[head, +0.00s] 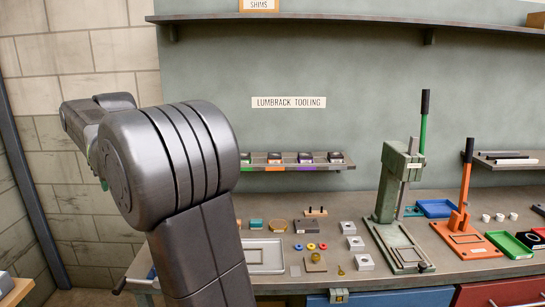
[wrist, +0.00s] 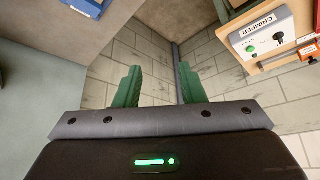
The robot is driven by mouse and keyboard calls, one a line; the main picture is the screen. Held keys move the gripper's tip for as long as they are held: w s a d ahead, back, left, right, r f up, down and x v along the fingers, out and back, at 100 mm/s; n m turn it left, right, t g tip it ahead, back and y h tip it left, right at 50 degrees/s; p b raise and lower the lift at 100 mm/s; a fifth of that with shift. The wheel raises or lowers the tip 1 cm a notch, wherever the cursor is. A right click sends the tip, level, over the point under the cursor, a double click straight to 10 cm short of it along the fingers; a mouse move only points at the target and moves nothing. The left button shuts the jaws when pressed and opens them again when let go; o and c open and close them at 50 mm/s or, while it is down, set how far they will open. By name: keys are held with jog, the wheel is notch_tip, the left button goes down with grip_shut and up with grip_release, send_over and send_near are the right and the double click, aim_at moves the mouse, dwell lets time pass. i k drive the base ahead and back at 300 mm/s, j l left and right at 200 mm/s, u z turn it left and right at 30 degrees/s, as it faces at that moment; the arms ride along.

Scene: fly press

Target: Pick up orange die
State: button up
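Several small dark dies sit in a row on the small wall shelf in the head view. The orange die (head: 275,158), dark with an orange mark below it, is second from the left, between the green-marked die (head: 245,158) and the purple-marked die (head: 305,158). In the wrist view my gripper (wrist: 158,85) has its two green fingers spread apart with nothing between them. It points toward a bare block wall corner. In the head view my arm hides most of the gripper, left of the shelf. The wrist view shows no die.
The small shelf (head: 290,167) hangs above the workbench (head: 345,205). A green press (head: 397,190) and an orange press (head: 459,215) stand to the right. Small parts lie on the bench below the shelf. A crimper box (wrist: 262,40) shows upper right in the wrist view.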

aim_at(274, 158)
jog(key=i+j+z, duration=0.15)
jog(key=i+j, duration=0.2)
jog(key=i, duration=0.15)
jog(key=i+j+z, duration=0.2)
jog(key=i+j, duration=0.2)
jog(key=i+z, duration=0.1)
jog(key=z, duration=1.2)
